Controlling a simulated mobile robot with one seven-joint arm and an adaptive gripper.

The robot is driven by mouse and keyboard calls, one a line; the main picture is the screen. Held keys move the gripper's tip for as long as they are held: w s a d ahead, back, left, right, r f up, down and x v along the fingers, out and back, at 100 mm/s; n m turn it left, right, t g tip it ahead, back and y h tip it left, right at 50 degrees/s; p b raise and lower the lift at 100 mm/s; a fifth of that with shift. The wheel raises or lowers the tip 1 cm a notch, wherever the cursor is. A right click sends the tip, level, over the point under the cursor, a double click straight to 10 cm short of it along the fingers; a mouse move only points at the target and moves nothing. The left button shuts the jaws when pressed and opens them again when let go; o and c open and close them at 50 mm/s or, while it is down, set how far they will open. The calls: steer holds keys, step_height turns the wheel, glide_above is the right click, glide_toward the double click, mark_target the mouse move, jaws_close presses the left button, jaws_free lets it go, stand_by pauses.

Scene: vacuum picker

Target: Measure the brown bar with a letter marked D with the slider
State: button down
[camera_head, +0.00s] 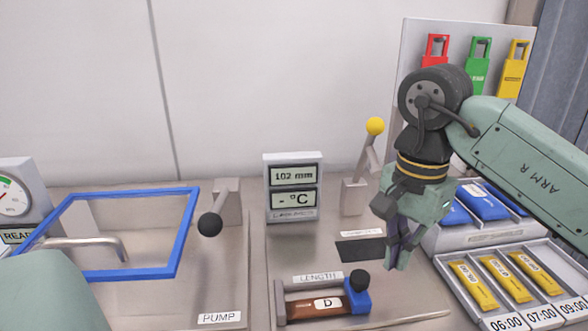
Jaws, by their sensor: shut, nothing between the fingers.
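The brown bar (315,307) marked D lies in the length station at the bottom centre, below the label LENGTH. The blue slider (357,297) with a black knob (360,280) stands at the bar's right end; it looks to be against the bar. A grey stop (280,302) is at the bar's left end. The display (294,187) behind reads 102 mm above and "- °C" below. My gripper (394,262) points down, to the right of and above the slider, apart from it. It is shut and empty.
A yellow-knobbed lever (375,127) and a black-knobbed lever (211,223) stand behind. A blue frame (186,236) is at left beside a gauge (12,197). At right are a tray of blue packs (484,203) and a tray of yellow bars (505,279). A dark pad (358,249) lies behind the slider.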

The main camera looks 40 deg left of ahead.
step_height(320, 180, up, 5)
steer(key=p, duration=0.3)
steer(key=shift+f, duration=0.15)
steer(key=shift+f, duration=0.1)
stand_by(0.4)
